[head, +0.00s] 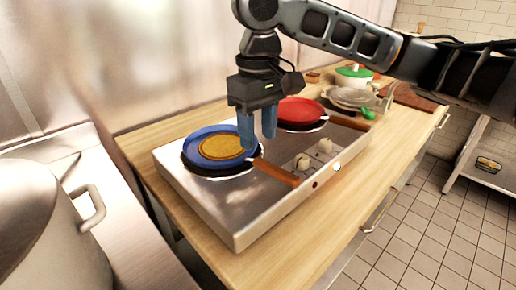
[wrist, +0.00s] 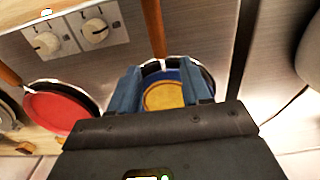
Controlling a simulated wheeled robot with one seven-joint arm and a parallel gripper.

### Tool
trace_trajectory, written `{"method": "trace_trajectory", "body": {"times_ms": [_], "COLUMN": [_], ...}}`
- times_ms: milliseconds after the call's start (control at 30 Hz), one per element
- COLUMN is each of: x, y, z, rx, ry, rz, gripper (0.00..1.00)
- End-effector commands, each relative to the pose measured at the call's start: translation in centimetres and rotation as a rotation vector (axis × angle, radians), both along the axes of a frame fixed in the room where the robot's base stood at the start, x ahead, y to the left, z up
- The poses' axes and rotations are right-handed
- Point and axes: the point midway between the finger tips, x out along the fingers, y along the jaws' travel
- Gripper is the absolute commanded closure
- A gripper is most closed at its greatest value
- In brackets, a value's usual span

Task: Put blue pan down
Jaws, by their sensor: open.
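The blue pan (head: 207,157) sits on the near-left burner of the steel stove, with a round yellow-brown food piece (head: 224,147) in it. Its brown handle (head: 275,172) points right toward the knobs. My gripper (head: 257,141) is open, fingers pointing down, above the pan's right side near the handle. In the wrist view the blue pan (wrist: 188,77) shows between the gripper's two blue fingers (wrist: 168,90), and its handle (wrist: 154,28) runs up the picture. I cannot tell whether the fingers touch the pan. Nothing is held in the jaws.
A red pan (head: 299,111) stands on the other burner; it also shows in the wrist view (wrist: 58,112). The stove (head: 240,220) has two knobs (head: 313,153). A large steel pot (head: 50,225) stands at left. The front counter strip is clear.

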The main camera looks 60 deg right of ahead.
Motion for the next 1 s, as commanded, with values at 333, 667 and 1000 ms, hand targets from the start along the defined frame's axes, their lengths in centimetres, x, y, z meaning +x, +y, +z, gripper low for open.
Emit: {"method": "trace_trajectory", "body": {"times_ms": [333, 667, 1000], "x": [0.0, 0.0, 0.0], "y": [0.0, 0.0, 0.0], "z": [5.5, 6.2, 6.2], "rx": [0.0, 0.001, 0.001], "ry": [0.0, 0.001, 0.001], "rz": [-0.001, 0.0, 0.0], "gripper": [0.52, 0.52, 0.52]}}
